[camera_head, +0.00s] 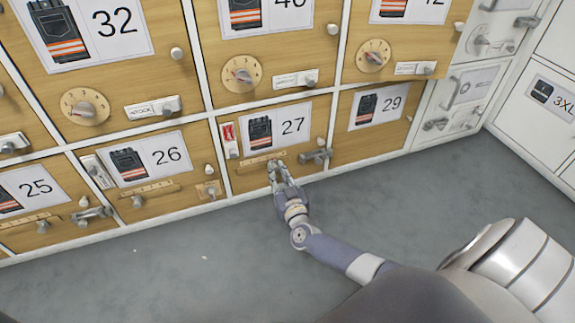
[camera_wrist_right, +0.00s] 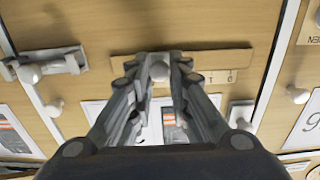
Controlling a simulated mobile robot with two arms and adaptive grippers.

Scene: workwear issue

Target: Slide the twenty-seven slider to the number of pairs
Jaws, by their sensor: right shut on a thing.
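The wooden locker door 27 (camera_head: 242,183) is in the lower row in the head view, with a card (camera_head: 292,127) showing dark workwear with an orange stripe. Its slider strip (camera_head: 250,165) runs below the card and also shows, upside down, in the right wrist view (camera_wrist_right: 125,62) with digits 1 and 0 near its right end. My right gripper (camera_head: 274,167) is at this strip, its fingers shut around the small round slider knob (camera_wrist_right: 159,71). The fingers hide part of the scale, so the knob's exact number cannot be read. My left gripper is not in view.
The grey floor (camera_head: 150,275) in front is clear.

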